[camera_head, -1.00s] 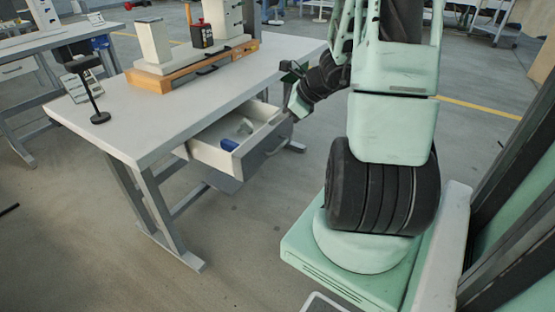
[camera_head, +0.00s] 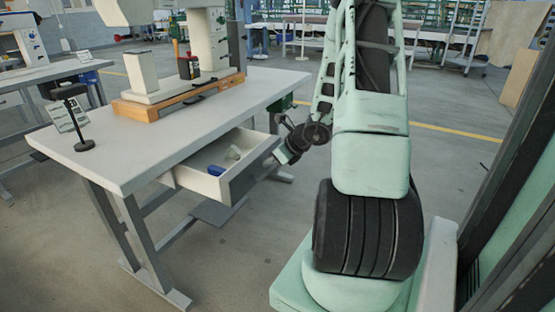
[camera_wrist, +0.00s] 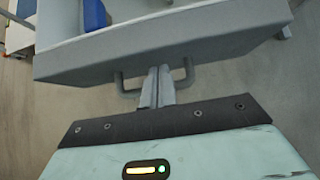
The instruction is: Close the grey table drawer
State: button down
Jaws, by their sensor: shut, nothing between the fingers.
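The grey-fronted drawer (camera_head: 246,178) is pulled out from under the light grey table (camera_head: 140,150). In the wrist view its grey front panel (camera_wrist: 200,42) spans the top. A grey bar handle (camera_wrist: 127,88) sticks out from that panel. My gripper (camera_wrist: 158,76) is shut and empty, in front of the panel at the middle of the handle. Its tips look at or very near the panel; I cannot tell whether they touch it. In the head view my gripper (camera_head: 281,157) is at the right end of the drawer front, partly hidden.
On the table stand a cream press (camera_head: 205,50) on an orange base (camera_head: 165,105) and a small black stand (camera_head: 84,143). The floor in front of the drawer is clear.

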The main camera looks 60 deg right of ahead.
jog(key=shift+w+f, duration=0.15)
jog(key=shift+w, duration=0.15)
send_over(221, 163)
jog(key=shift+s+d, duration=0.1)
jog(key=shift+s, duration=0.15)
jog(key=shift+w, duration=0.4)
